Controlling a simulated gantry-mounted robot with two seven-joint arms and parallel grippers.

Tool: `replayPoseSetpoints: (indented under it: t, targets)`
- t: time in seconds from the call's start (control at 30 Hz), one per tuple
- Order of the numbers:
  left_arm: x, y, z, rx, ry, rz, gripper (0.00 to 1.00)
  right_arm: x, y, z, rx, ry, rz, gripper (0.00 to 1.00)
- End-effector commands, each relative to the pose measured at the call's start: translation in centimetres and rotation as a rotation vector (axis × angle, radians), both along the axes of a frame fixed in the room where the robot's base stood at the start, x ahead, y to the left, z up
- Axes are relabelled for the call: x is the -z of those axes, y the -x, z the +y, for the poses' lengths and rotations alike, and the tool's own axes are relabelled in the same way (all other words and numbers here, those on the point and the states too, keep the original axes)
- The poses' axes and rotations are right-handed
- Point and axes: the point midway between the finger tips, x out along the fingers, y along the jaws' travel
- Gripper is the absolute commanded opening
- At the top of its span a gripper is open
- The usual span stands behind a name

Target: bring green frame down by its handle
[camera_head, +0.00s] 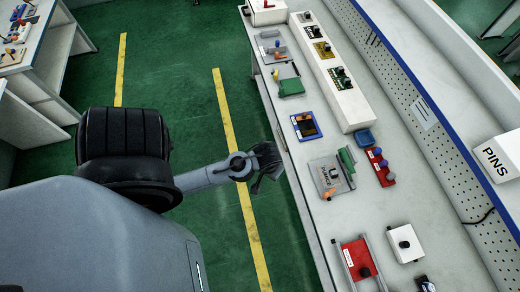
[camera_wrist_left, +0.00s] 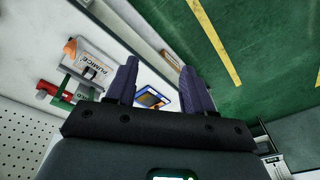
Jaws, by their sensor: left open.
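I cannot tell for sure which green part is the green frame. A flat green piece (camera_head: 291,87) lies on the bench, with a small yellow part beside it. A green bar (camera_head: 347,160) stands beside a grey lettered plate (camera_head: 327,179), closer to my arm. Its green edge also shows in the left wrist view (camera_wrist_left: 83,92). No handle on either is clear to me. My left gripper (camera_head: 270,170) is beside the bench's left edge, open and empty, apart from both green parts. Its two spread fingers show in the left wrist view (camera_wrist_left: 159,66). My right gripper is not in view.
A blue-rimmed board (camera_head: 305,126) lies on the bench, seen between my fingers in the wrist view. A white raised block (camera_head: 340,85) carries several boards. Red holders (camera_head: 381,166) and a red fixture (camera_head: 358,259) stand nearby. The green floor left of the bench is free.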

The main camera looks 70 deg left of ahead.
Motion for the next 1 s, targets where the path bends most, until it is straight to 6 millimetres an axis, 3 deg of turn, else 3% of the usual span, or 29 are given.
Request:
replayPoseSetpoints:
  t: [0.67,0.8,1.0]
  targets:
    - [0.0,0.8,-1.0,0.036,0.006,0.012,0.52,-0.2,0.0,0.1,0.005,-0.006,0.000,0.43]
    - [-2.3,0.9,-4.6,0.153,0.035,-0.031,0.52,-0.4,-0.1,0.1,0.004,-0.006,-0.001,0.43]
    - [-7.8,0.3,-10.2,0.577,0.038,-0.141,0.52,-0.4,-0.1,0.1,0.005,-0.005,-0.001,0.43]
